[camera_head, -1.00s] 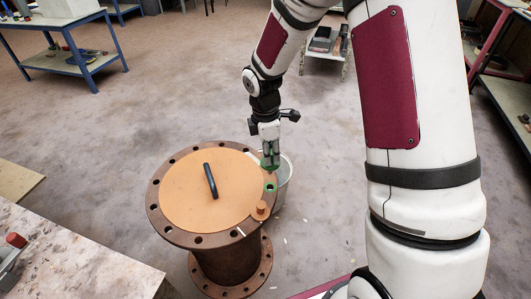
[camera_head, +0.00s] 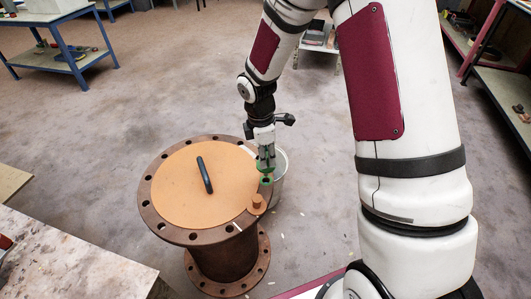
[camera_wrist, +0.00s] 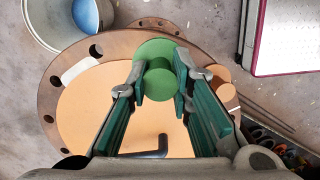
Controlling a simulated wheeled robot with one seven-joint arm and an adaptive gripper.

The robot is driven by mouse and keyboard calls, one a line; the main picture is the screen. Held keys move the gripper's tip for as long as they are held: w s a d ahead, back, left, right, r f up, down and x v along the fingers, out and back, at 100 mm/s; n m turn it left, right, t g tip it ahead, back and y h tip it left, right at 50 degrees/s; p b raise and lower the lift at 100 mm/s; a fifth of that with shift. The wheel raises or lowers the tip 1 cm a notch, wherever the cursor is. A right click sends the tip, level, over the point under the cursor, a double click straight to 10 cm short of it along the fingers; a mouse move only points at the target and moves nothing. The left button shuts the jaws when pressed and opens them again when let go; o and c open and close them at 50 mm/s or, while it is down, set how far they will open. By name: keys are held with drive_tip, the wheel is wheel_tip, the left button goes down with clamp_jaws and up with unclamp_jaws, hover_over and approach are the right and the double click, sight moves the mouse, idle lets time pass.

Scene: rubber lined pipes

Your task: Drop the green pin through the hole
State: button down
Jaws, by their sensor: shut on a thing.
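My gripper (camera_head: 265,163) is shut on the green pin (camera_wrist: 158,80), which sits between the teal finger pads in the wrist view. The pin has a wide round disc and a narrower body. In the head view the green pin (camera_head: 264,171) is at the right rim of the rusty pipe flange (camera_head: 160,221). The green-marked hole (camera_head: 267,181) shows just below the pin in the picture, very close to it. I cannot tell whether the pin's tip is in the hole. In the wrist view the pin and fingers hide the hole.
An orange lid (camera_head: 180,205) with a black handle (camera_head: 204,175) covers the flange's middle. A small orange plug (camera_head: 257,204) stands on the rim near the hole. A pale bucket (camera_head: 280,178) is on the floor behind. A table edge (camera_head: 75,265) is at lower left.

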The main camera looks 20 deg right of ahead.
sight(266, 175)
drive_tip(key=shift+f+b, duration=1.9)
drive_tip(key=shift+f, duration=1.25)
drive_tip(key=shift+f, duration=0.3)
drive_tip(key=c, duration=1.4)
unclamp_jaws()
drive_tip(key=shift+o, duration=0.2)
drive_tip(key=shift+r, duration=0.1)
